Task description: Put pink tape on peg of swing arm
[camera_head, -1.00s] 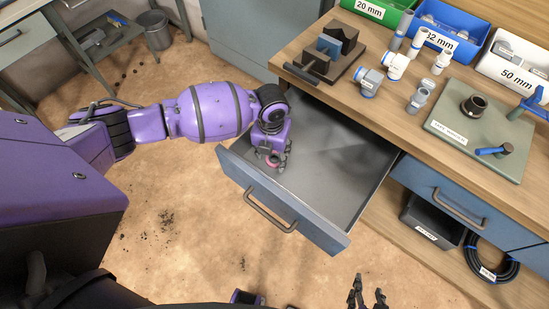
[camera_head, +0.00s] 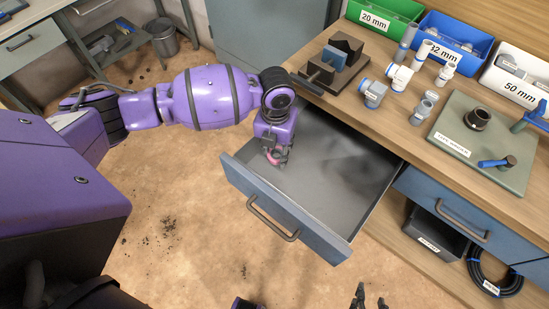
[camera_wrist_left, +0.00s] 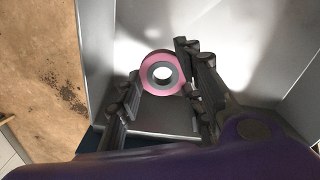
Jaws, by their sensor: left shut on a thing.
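The pink tape (camera_wrist_left: 149,66) is a small roll with a dark core. In the left wrist view it sits between the two dark fingers of my left gripper (camera_head: 276,160), which is shut on it. In the head view the gripper hangs over the front part of the open drawer (camera_head: 308,216), with a bit of pink at its fingertips. A blue lever with a dark round end (camera_head: 494,163) lies on the green board (camera_head: 462,128) at the right; I cannot tell whether it is the swing arm. My right gripper (camera_head: 368,298) shows at the bottom edge, fingers apart and empty.
The bench top carries a dark vise-like block (camera_head: 334,66), several grey and white pipe fittings (camera_head: 398,77), and green (camera_head: 378,26), blue (camera_head: 442,42) and white bins (camera_head: 507,77). A blue upright part (camera_head: 530,116) stands at the board's right edge. The drawer looks otherwise empty.

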